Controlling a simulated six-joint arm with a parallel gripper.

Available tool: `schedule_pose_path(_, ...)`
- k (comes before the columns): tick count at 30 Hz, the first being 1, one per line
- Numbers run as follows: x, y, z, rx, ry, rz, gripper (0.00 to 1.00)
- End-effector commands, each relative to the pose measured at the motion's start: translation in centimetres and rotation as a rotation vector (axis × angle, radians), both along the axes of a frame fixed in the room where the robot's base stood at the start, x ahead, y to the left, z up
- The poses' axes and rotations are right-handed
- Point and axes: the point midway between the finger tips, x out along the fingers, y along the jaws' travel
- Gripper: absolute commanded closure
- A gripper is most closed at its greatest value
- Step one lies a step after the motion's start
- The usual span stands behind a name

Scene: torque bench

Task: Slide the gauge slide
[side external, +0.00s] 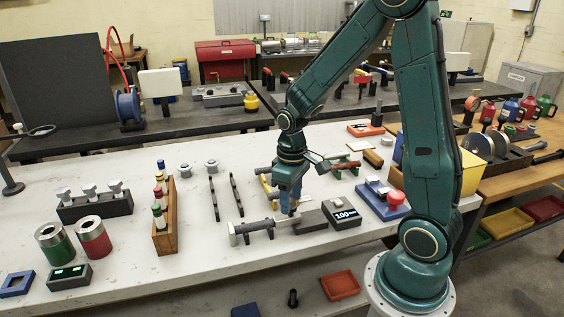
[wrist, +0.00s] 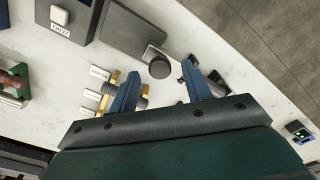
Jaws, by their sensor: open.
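My gripper (side external: 290,205) points down over the middle of the bench, with its two blue fingers apart and nothing seen held between them. In the wrist view the open fingers (wrist: 160,70) frame a dark round knob (wrist: 160,68). The knob stands on a pale metal strip beside a flat dark plate (wrist: 117,25); this looks like the gauge slide. I cannot tell whether the fingertips are down around the knob or above it. In the side view the grey metal bar (side external: 252,228) and dark plate (side external: 309,223) lie below my gripper, which hides part of them.
A blue base with a red button (side external: 395,198) is further right. Brass-ended fittings with labels (wrist: 92,97) lie close to the left finger. Two black rods (side external: 236,193) lie to the left.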

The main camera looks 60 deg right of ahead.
Motion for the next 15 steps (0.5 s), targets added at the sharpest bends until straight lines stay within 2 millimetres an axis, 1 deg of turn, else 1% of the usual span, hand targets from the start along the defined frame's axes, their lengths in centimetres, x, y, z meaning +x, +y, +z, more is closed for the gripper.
schedule_pose_path(3,-0.04,0.01,-0.86,0.001,0.002,0.0,0.52)
schedule_pose_path(6,-0.02,0.01,-1.19,0.0,0.0,0.0,0.52)
schedule_pose_path(15,-0.02,0.0,-1.35,0.0,0.0,0.0,0.52)
